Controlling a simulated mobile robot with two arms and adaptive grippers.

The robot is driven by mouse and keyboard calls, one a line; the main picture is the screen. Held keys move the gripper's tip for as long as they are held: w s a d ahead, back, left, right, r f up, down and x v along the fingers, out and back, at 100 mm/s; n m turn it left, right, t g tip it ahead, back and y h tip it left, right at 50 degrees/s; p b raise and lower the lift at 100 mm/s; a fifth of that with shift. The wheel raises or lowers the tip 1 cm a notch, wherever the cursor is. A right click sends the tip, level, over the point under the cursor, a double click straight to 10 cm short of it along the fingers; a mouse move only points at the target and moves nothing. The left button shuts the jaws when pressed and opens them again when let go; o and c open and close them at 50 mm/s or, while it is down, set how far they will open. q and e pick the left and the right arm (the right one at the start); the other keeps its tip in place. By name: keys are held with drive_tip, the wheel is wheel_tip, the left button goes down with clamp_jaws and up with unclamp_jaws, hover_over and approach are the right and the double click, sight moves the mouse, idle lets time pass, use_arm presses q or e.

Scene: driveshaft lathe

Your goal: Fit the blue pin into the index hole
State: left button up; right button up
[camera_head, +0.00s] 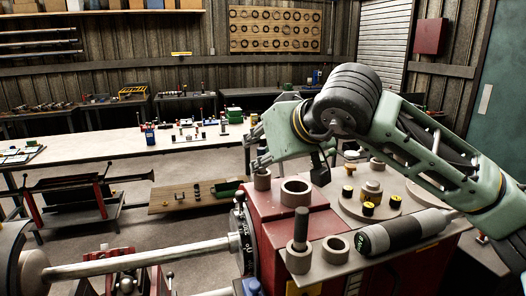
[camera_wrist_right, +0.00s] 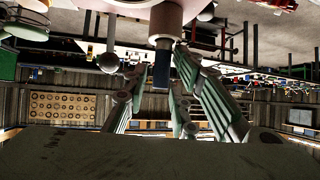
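My right gripper (camera_head: 262,156) reaches in from the right, above a beige upright sleeve (camera_head: 262,180) at the left end of the red machine housing. In the right wrist view my fingers (camera_wrist_right: 163,75) stand apart, with gaps on both sides of a dark blue pin (camera_wrist_right: 162,66). The pin is in line with a beige cylinder (camera_wrist_right: 165,20); whether it is inside or only against it, I cannot tell. The pin is hidden in the head view. The index hole cannot be made out. My left gripper is not in view.
The red housing (camera_head: 272,226) carries a beige ring (camera_head: 296,192), an upright grey rod (camera_head: 300,230) and a dark cylinder (camera_head: 405,232). A round plate (camera_head: 352,208) holds small black-and-yellow parts. A shaft (camera_head: 140,258) runs left. A long white table (camera_head: 105,150) stands behind.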

drive_tip(key=shift+o, duration=0.4)
drive_tip(key=shift+a+f, duration=0.15)
drive_tip(key=shift+f, duration=0.25)
drive_tip(key=shift+s, duration=0.1)
drive_tip(key=v, duration=1.2)
drive_tip(key=shift+r, duration=0.35)
